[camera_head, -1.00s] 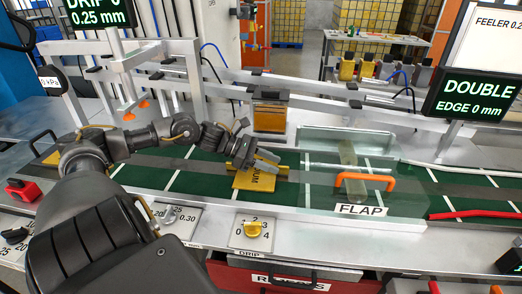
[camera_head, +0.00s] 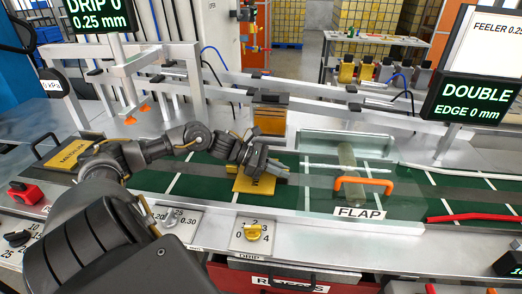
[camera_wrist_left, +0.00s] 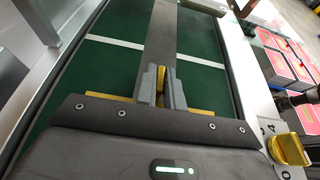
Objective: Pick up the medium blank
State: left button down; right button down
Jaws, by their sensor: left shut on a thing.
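The yellow medium blank (camera_head: 243,185) lies on or just above the green belt in the middle of the head view. My left gripper (camera_head: 270,167) is over it, pointing down and right. In the left wrist view the fingers (camera_wrist_left: 161,82) are shut on a yellow piece between them, and yellow blank edges (camera_wrist_left: 112,97) show on both sides of the gripper body. Much of the blank is hidden by the gripper. Another yellow sheet marked MEDIUM (camera_head: 70,155) lies at the belt's left end. My right gripper is not in view.
A clear flap with an orange handle (camera_head: 363,183) covers the belt to the right. The yellow drip knob (camera_head: 253,231) stands on the front panel. A metal frame with orange cups (camera_head: 137,112) stands at the back left. A red bar (camera_head: 475,216) lies at the right.

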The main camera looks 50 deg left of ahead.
pick_arm(q)
jog(key=shift+r, duration=0.15)
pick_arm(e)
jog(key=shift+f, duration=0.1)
